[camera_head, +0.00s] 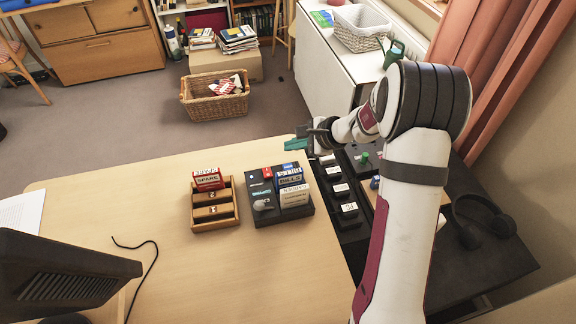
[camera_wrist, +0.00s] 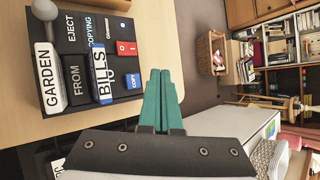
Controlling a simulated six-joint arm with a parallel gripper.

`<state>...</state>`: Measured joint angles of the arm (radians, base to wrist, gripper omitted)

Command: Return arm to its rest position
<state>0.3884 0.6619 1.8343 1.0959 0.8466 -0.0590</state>
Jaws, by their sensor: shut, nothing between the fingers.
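A black tray (camera_head: 285,217) with labelled blocks stands on the desk to the left and below the gripper. It also shows in the wrist view (camera_wrist: 120,95), apart from the fingers, with blocks reading GARDEN (camera_wrist: 48,77), FROM and BILLS.
A wooden holder (camera_head: 215,222) with a SPARE block (camera_head: 207,180) stands left of the black tray. A dark surface (camera_head: 352,235) with labelled blocks and headphones (camera_head: 482,222) lies beside my arm. A white table (camera_head: 335,62) carries a basket. A monitor (camera_head: 60,275) is at lower left.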

